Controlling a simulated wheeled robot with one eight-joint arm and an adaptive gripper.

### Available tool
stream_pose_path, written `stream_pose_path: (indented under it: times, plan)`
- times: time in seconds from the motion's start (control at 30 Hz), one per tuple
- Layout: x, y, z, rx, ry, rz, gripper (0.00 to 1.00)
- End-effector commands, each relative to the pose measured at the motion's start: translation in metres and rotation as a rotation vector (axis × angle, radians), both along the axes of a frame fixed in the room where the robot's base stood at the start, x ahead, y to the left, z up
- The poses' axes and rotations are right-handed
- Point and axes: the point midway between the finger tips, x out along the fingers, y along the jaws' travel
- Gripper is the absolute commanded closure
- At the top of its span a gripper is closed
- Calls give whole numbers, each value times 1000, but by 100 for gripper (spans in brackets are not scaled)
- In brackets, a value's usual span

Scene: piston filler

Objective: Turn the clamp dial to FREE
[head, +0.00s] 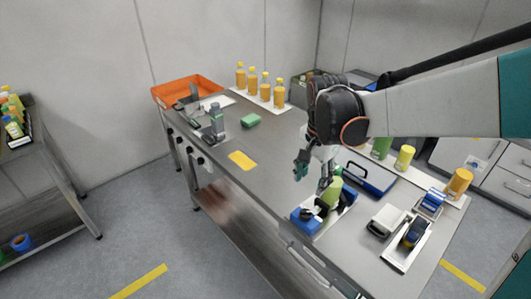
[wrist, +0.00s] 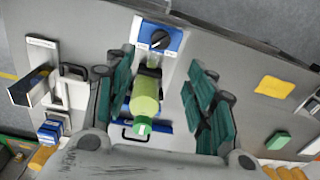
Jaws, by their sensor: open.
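The clamp dial (wrist: 160,39) is a round black knob on a blue block (wrist: 178,44) with small pale labels, at the top of the wrist view. A light mark shows on the knob, but its setting and the label text are too small to read. In the head view the dial (head: 306,214) sits on the blue block at the bench's front edge. A green bottle (wrist: 146,98) is in the fixture beside the dial. My gripper (wrist: 160,60) is open, its teal fingers either side of the bottle, apart from the dial. In the head view my gripper (head: 313,172) is above the fixture.
A blue tray with a black handle (head: 370,178) lies behind the fixture. A grey-white device (head: 386,221) and a dark-blue-topped unit (head: 414,232) stand to the right. A yellow pad (head: 242,160) and green block (head: 250,120) lie left, with bare bench between.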

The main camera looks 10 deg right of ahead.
Motion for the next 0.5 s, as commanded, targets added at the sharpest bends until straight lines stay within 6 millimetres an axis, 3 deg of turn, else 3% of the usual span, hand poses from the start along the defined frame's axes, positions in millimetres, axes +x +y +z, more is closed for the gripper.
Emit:
stream_pose_path:
  times: [0.27, 0.5]
  plan:
    - [9, 0, -16, 1, 36, -55, 50]
    - [9, 0, -53, 1, 34, -54, 50]
